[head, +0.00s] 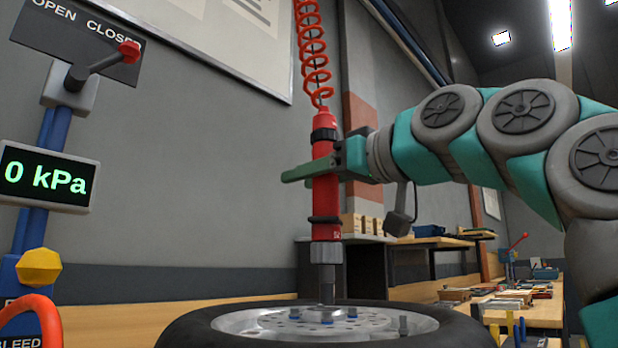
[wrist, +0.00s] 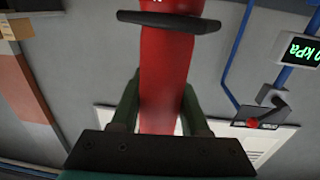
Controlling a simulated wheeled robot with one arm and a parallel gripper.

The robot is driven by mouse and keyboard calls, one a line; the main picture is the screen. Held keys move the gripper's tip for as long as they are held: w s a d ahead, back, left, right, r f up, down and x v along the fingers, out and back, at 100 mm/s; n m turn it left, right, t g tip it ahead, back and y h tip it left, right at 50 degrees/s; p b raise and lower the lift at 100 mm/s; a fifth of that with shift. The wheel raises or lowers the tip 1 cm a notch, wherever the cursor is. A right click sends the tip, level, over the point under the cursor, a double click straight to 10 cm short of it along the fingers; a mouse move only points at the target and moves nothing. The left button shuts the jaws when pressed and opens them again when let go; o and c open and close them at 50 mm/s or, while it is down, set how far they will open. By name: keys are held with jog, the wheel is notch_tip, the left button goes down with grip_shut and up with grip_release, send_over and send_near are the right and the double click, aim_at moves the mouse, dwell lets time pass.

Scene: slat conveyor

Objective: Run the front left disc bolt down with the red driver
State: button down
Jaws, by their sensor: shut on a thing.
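The red driver (head: 326,205) hangs upright from a coiled red hose over the wheel. My gripper (head: 325,172) is shut around the driver's upper body; the wrist view also shows the red driver (wrist: 165,75) between the fingers (wrist: 160,105). The driver's dark socket (head: 327,290) points straight down and reaches the disc (head: 260,322) in the wheel's middle. Several bolts with blue marks show on the disc, one of them a front bolt (head: 326,320) close below the socket. I cannot tell whether the socket sits on a bolt or behind it.
The black tyre (head: 190,332) surrounds the disc. At left stand a lever with a red knob (head: 129,50), a display (head: 45,178) reading 0 kPa and a yellow knob (head: 39,267). The coiled hose (head: 312,50) rises above the driver. Benches with parts (head: 520,312) stand behind at right.

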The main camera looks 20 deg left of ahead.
jog(key=shift+r, duration=0.25)
notch_tip(320, 180, up, 5)
jog(key=p, duration=0.5)
jog(key=shift+r+p, duration=0.1)
jog(key=shift+p, duration=0.2)
